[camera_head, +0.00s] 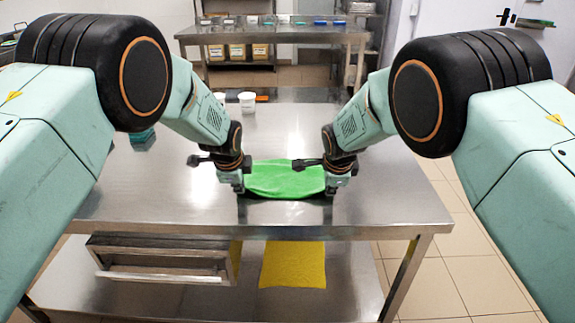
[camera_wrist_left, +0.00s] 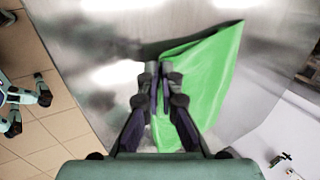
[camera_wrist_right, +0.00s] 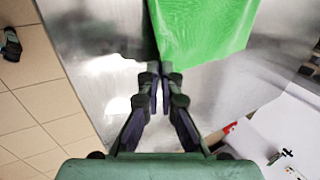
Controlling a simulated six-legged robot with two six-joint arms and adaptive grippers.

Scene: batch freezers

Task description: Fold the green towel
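The green towel (camera_head: 285,180) lies on the steel table (camera_head: 400,205) near its front edge, between my two grippers. My left gripper (camera_head: 239,190) is at the towel's left side, fingers pointing down. In the left wrist view its fingertips (camera_wrist_left: 159,70) are close together on the towel's edge, and the towel (camera_wrist_left: 212,75) spreads to the right of them. My right gripper (camera_head: 329,192) is at the towel's right side. In the right wrist view its fingertips (camera_wrist_right: 160,70) are nearly together at a corner of the towel (camera_wrist_right: 205,35). Both appear shut on the cloth, whose pinched parts are mostly hidden.
A white cup (camera_head: 247,102) stands farther back on the table, and a teal item (camera_head: 142,135) lies at the left. A yellow cloth (camera_head: 293,264) and a metal drawer unit (camera_head: 160,258) are below the tabletop. The tabletop around the towel is clear.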

